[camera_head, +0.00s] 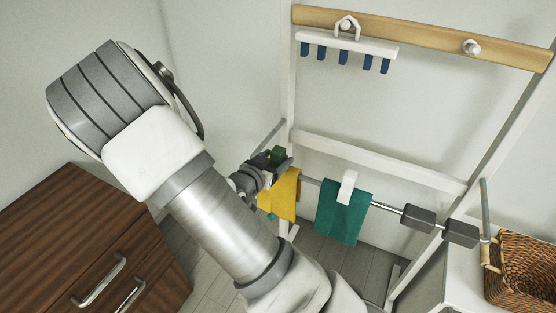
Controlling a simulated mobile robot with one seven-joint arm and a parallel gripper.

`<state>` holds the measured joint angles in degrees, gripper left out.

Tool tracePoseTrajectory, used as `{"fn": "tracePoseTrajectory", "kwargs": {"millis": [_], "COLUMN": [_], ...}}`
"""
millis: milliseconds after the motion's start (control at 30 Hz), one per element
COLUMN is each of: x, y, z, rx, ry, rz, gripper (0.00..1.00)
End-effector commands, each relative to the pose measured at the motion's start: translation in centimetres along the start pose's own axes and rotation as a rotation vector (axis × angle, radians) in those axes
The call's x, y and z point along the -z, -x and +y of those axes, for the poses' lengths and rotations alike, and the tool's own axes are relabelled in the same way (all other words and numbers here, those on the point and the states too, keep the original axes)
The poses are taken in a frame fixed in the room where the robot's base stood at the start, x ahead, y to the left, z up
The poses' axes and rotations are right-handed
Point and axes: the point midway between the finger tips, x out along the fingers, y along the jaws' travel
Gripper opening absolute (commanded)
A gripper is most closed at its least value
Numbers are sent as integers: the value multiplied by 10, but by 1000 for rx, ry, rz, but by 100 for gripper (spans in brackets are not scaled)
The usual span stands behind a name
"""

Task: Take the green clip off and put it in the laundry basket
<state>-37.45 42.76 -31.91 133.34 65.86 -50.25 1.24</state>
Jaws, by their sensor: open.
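The green clip (278,154) sits at the top of a yellow cloth (286,190), which hangs from the metal rail of a white rack. My gripper (272,163) is open at the clip, its dark fingers close beside it. The gripper partly hides the clip, and I cannot tell whether the clip is between the fingers or touched by them. The laundry basket (493,280), brown wicker, stands at the right edge on a white surface and is cut off by the frame.
A teal cloth (340,218) with a white clip (347,186) hangs to the right on the rail. Two grey blocks (419,218) sit further along it. A white hanger with blue clips (347,44) hangs above. A brown drawer cabinet (80,230) stands at left.

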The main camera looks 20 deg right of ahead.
Motion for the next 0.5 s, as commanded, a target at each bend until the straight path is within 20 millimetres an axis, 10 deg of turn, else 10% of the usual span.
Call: {"fn": "tracePoseTrajectory", "kwargs": {"millis": [500], "x": [1], "y": [-37], "z": [4], "rx": [-1], "ry": [-1], "rz": [-1], "gripper": [72]}}
